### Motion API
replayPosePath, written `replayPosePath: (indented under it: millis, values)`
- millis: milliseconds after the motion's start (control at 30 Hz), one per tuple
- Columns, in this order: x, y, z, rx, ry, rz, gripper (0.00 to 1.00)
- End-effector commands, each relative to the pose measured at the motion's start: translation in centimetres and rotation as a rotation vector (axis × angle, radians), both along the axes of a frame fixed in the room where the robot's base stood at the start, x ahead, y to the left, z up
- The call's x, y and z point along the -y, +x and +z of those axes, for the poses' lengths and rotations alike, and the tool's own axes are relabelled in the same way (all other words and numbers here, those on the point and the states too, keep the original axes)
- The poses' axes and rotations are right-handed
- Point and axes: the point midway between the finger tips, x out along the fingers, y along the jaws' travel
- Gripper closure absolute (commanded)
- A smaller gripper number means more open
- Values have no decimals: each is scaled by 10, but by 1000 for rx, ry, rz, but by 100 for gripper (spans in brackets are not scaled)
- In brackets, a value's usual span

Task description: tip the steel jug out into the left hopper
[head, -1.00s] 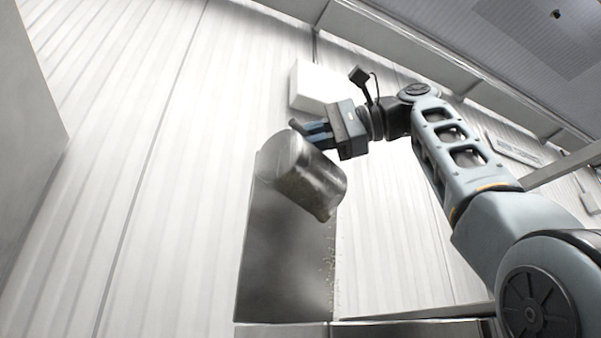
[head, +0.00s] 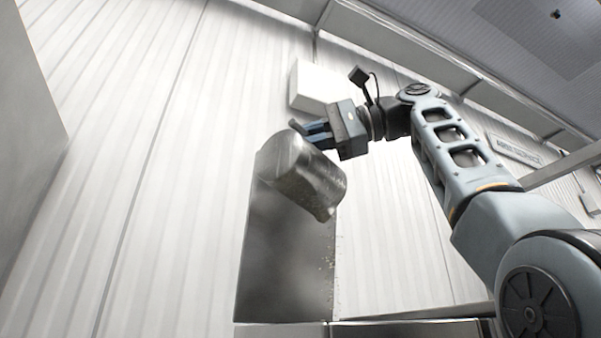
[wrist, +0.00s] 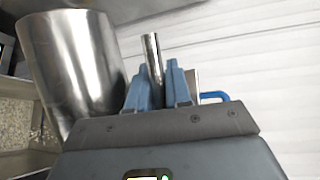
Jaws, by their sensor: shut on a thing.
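The steel jug (head: 308,178) is held up in the air, tilted with its mouth down toward the lower right in the head view. Small pale grains fall below its mouth. My gripper (head: 308,131) is shut on the jug's handle; in the wrist view the handle (wrist: 152,62) stands between the two blue fingers, with the jug's body (wrist: 75,65) to the left. A steel hopper (head: 280,270) stands below and behind the jug in the head view; its inside is hidden. I cannot tell which hopper it is.
A steel edge (head: 410,328) runs right of the hopper at the bottom. A white box (head: 313,87) is on the ribbed wall behind my gripper. Pale grains (wrist: 15,120) lie in a container at the wrist view's left. Open air surrounds the jug's left side.

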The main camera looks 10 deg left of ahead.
Motion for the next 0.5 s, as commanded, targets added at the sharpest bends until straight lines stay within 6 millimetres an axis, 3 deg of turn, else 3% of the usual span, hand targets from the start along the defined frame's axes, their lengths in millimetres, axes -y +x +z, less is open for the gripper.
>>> replayPosePath:
  millis: [167, 500]
  values:
    - [0, -1, 4, 52, -23, -1, 100]
    - [0, -1, 22, 477, -229, -2, 100]
